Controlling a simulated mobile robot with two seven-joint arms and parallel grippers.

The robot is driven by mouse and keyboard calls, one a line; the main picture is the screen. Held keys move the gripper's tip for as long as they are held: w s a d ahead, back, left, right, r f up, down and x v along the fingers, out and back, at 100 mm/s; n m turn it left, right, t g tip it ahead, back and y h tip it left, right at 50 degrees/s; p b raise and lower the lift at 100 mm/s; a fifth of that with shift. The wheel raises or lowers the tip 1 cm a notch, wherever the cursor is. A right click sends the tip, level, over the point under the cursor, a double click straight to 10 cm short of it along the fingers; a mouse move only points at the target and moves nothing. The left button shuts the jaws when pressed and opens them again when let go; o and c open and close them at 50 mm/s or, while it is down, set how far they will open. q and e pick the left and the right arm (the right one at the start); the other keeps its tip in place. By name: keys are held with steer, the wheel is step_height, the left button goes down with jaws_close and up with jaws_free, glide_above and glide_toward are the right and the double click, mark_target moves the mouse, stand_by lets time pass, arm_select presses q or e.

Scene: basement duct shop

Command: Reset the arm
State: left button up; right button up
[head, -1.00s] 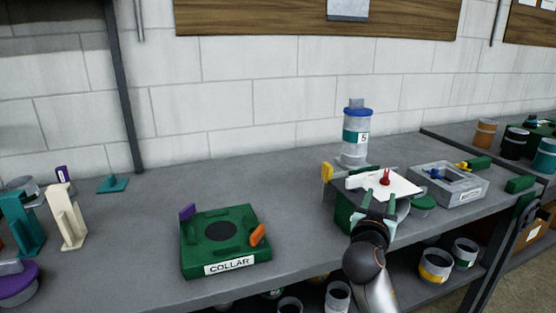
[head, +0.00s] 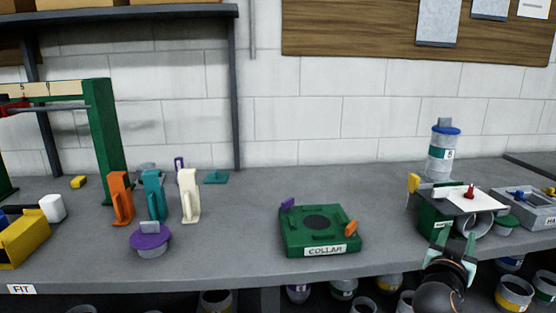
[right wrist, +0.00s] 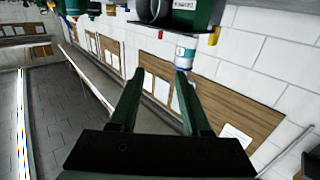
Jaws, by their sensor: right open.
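My right gripper (head: 455,238) is in the lower right of the head view, in front of a green box-like fixture (head: 432,222) with a white plate (head: 474,200) and a red knob (head: 470,191) on top. In the right wrist view its two green fingers (right wrist: 160,97) stand apart with nothing between them. That view is turned over, with the bench things along its top edge. I cannot tell whether the gripper touches the fixture. My left gripper is not in view.
A green COLLAR fixture (head: 318,247) sits mid-bench. Orange (head: 120,198), teal (head: 153,197) and cream (head: 190,197) stands and a purple-lidded part (head: 150,238) are to its left. A blue-lidded canister (head: 442,155) stands behind the right gripper. The bench between the COLLAR fixture and the stands is clear.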

steer(key=s+a+f+n+g+y+p, duration=0.1)
steer(key=s+a+f+n+y+p, duration=0.35)
steer(key=f, duration=0.55)
steer(key=s+a+f+n+y+p, duration=0.1)
steer(key=s+a+f+n+y, duration=0.5)
steer(key=f, duration=0.5)
arm_select(q)
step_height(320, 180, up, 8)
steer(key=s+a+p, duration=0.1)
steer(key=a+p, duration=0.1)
steer(key=p, duration=0.2)
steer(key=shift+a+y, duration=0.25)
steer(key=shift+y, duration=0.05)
arm_select(e)
steer(key=s+a+f+g+y, duration=0.1)
steer(key=s+a+f, duration=0.3)
steer(key=s, duration=0.5)
steer(key=s+a+f+g+y, duration=0.2)
steer(key=s+a+f, duration=0.2)
steer(key=s, duration=0.5)
steer(key=shift+a+f, duration=0.25)
steer(key=shift+a, duration=0.6)
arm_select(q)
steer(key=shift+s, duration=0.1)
arm_select(e)
steer(key=shift+s+m+y, duration=0.1)
steer(key=shift+m+y, duration=0.15)
